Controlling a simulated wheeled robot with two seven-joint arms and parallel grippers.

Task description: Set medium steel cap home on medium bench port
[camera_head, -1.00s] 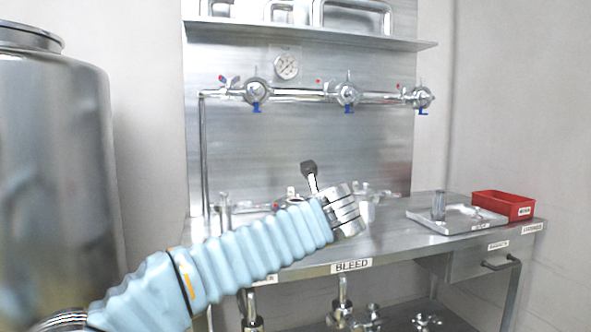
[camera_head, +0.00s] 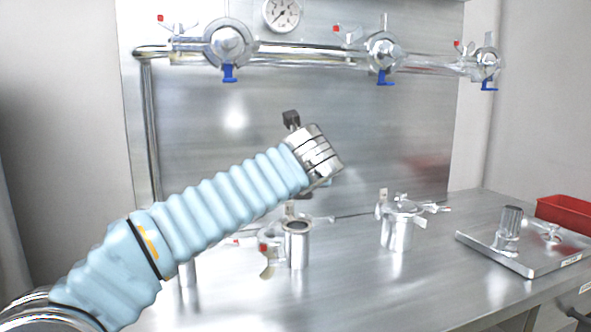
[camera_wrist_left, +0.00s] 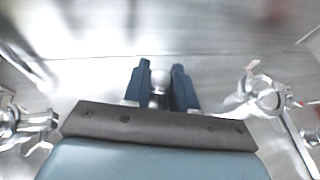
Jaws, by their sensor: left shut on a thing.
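In the left wrist view my left gripper (camera_wrist_left: 160,82) has its dark blue fingers closed around a small shiny steel piece (camera_wrist_left: 159,76), probably the cap; only a rounded part shows. In the head view my left wrist (camera_head: 315,155) is above the bench, but its fingers and the held piece are hidden behind it. Below it stands an open-topped steel port (camera_head: 298,252) with a loose-looking clamp (camera_head: 266,250) beside it. Another port (camera_head: 397,236), to the right, has a clamp around its top. Which port is the medium one cannot be read. My right gripper is not in view.
A low tray (camera_head: 528,262) with a ribbed steel cylinder (camera_head: 510,220) lies on the bench's right side, before a red bin (camera_head: 566,213). A pipe with valves (camera_head: 300,50) crosses the back panel. The bench top (camera_head: 400,295) is clear in front.

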